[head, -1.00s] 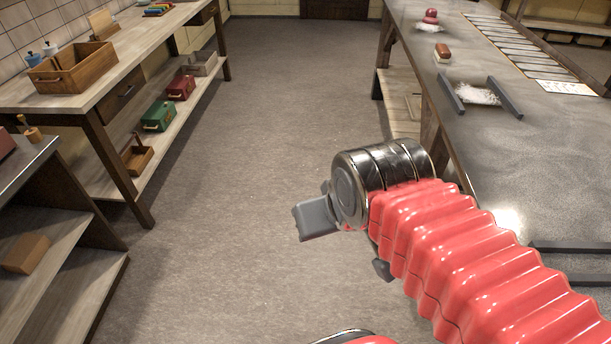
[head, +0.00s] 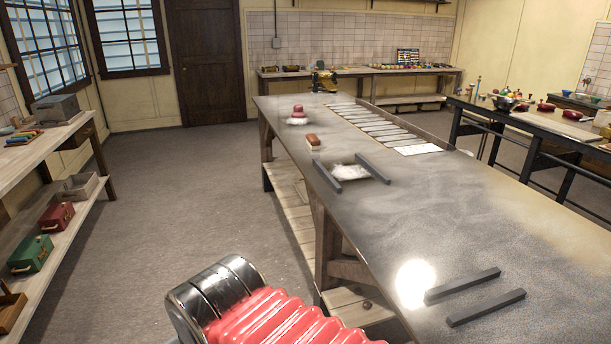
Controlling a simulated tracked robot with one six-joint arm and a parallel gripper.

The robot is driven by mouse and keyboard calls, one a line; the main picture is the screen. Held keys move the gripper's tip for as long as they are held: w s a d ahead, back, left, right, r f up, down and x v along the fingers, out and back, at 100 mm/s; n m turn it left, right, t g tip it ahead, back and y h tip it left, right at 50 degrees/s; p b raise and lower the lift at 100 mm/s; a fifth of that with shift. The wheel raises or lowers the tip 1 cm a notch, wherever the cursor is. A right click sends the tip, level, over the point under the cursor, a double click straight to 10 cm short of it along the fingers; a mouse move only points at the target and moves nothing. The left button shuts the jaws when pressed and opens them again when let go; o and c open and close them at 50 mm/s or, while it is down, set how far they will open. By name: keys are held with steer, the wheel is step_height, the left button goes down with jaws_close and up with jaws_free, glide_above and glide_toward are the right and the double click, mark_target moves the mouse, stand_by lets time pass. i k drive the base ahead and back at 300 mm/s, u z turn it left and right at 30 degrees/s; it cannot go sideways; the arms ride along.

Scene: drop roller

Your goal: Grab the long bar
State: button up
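Several dark grey bars lie on the grey-topped table. One pair, a left bar (head: 327,176) and a right bar (head: 372,168), lies on either side of a white fluffy patch (head: 350,172). A second pair, a rear bar (head: 462,286) and a front bar (head: 486,307), lies roughly parallel nearer to me. I cannot tell which one is the long bar. My red ribbed arm and its black wrist part show at the bottom, left of the table. My gripper's fingers are outside the picture, and no bar touches the visible part of my arm.
The long table (head: 430,212) also holds a brush with a brown top (head: 313,141), a red-knobbed object (head: 298,112) on white fluff, and a row of pale sheets (head: 375,128). A shelf bench with red and green boxes stands left. The floor (head: 190,210) between is clear.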

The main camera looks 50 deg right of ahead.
mark_target(334, 185)
steer(key=u, duration=1.15)
steer(key=i, duration=0.7)
steer(key=z, duration=2.95)
